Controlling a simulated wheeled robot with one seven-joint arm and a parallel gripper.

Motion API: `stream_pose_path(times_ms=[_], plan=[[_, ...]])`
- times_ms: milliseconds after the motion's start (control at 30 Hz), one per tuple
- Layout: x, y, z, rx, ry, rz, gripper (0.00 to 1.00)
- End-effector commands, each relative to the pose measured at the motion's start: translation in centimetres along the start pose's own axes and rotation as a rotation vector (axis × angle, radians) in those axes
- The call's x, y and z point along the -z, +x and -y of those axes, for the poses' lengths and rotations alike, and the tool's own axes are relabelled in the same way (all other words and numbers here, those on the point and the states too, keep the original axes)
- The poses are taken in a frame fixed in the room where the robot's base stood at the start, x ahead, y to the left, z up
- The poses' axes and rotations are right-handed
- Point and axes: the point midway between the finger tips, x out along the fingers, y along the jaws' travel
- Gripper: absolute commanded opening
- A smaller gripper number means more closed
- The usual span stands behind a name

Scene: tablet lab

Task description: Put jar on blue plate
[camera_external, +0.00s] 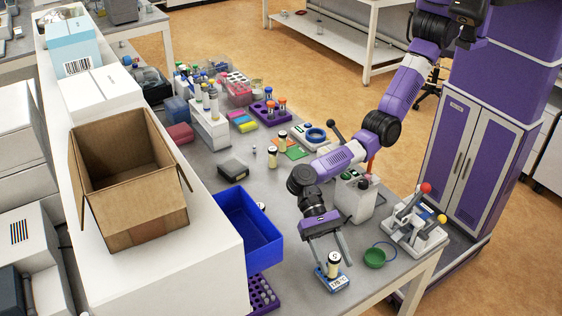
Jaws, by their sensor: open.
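Two similar jars (272,157) stand farther back. A round blue plate-like top (316,135) sits on a white device behind my arm; I cannot tell whether this is the blue plate.
A blue bin (249,229) stands to the left, and a white container (355,198) close behind my gripper.

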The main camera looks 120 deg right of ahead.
Motion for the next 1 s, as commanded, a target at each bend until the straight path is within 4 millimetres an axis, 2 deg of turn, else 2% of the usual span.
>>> stream_pose_path(times_ms=[133, 267, 500, 700, 833, 1000], plan=[[-0.5, -0.7, 0.0, 0.000, 0.001, 0.000, 0.52], [-0.8, -2.3, 0.0, 0.001, 0.003, 0.000, 0.52], [-0.4, -7.0, 0.1, 0.004, 0.000, 0.001, 0.52], [-0.2, -10.3, 0.1, 0.002, -0.001, 0.001, 0.52], [-0.2, -11.6, 0.0, 0.001, -0.001, 0.000, 0.52], [-0.2, -12.1, 0.0, -0.001, 0.001, 0.000, 0.52]])
